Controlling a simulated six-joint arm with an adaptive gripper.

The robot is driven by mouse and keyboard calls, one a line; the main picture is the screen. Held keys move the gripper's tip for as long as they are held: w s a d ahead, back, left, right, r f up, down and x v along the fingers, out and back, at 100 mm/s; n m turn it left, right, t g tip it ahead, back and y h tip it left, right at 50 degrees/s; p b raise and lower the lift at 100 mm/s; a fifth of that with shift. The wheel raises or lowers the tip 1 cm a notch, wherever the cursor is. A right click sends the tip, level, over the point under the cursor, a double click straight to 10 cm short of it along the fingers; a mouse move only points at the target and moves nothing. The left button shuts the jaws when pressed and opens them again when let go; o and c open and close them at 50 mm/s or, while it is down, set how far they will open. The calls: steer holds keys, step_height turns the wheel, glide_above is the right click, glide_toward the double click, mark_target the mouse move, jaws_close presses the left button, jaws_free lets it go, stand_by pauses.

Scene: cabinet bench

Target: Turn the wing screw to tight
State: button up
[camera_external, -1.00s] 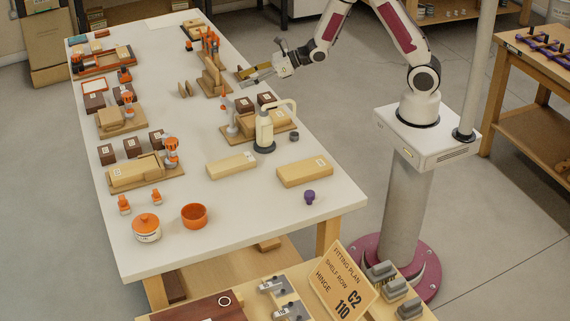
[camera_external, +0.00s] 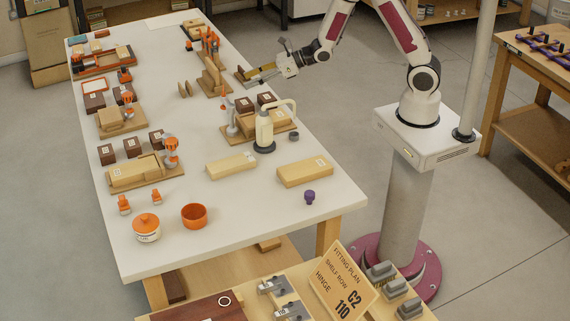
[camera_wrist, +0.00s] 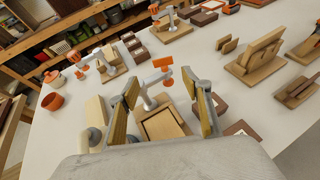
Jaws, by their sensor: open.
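The nearest candidate for the wing screw is an orange flat-winged piece (camera_wrist: 163,62) at the top of a grey clamp (camera_wrist: 149,90). The clamp stands at a wooden fixture (camera_wrist: 170,122) on the bench. In the external view this grey clamp (camera_external: 232,121) is in front of my gripper (camera_external: 247,77), on the camera's side. My gripper is open and empty, above the bench's right edge. In the wrist view its two wood-coloured finger pads (camera_wrist: 165,84) are wide apart, with the clamp seen between them. The screw's thread and how tight it sits cannot be made out.
Other fixtures with orange-topped clamps (camera_external: 171,152) stand along the left. A stepped wooden stand (camera_external: 213,80) is near my gripper. The bench middle (camera_external: 190,120) is mostly clear.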

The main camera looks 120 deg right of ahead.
mark_target(223, 92)
steer(key=w+m, duration=0.1)
steer(key=m, duration=1.1)
steer(key=w+d+m, duration=0.1)
steer(key=m, duration=2.2)
steer(key=shift+w+d+f+m, duration=0.3)
steer(key=shift+w+d+m, duration=0.05)
steer(key=shift+w+m, duration=0.05)
steer(key=shift+w, duration=0.1)
steer(key=shift+x, duration=3.8)
steer(key=shift+d, duration=0.1)
